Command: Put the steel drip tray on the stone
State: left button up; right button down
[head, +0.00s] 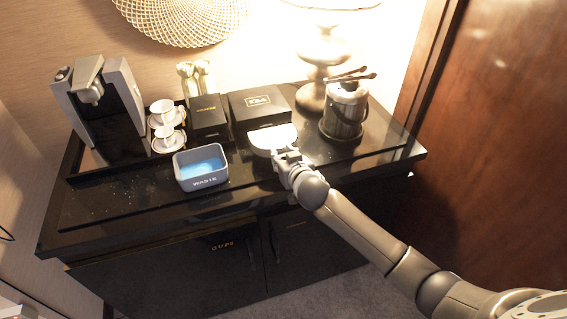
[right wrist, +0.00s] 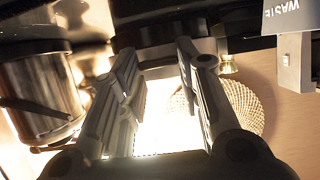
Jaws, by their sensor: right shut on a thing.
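The steel drip tray (head: 272,137) looks like a pale, bright, rounded plate in the head view, in front of the black tea box. My right gripper (head: 287,158) is shut on its near edge. In the right wrist view the space between the fingers (right wrist: 163,105) is washed out by glare, so the tray's outline there is unclear. The stone (head: 120,205) is the dark, glossy top of the cabinet. The tray is over its right half; I cannot tell whether they touch. My left gripper is not in view.
A grey waste bin (head: 202,180) with blue inside stands left of my right gripper. Behind are a coffee machine (head: 98,100), cups (head: 163,112), black boxes (head: 262,106), a lamp (head: 322,50) and an ice bucket (head: 344,112). The front left stone and the strip right of my gripper are bare.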

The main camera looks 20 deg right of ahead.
notch_tip(320, 180, down, 2)
jog(key=shift+f+p, duration=0.15)
jog(key=shift+p, duration=0.25)
jog(key=shift+f, duration=0.25)
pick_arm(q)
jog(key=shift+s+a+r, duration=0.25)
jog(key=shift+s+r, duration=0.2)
pick_arm(e)
jog(key=shift+f, duration=0.2)
jog(key=c, duration=1.1)
grip_release()
jog(key=shift+o, duration=0.2)
jog(key=shift+r, duration=0.1)
jog(key=shift+s, duration=0.15)
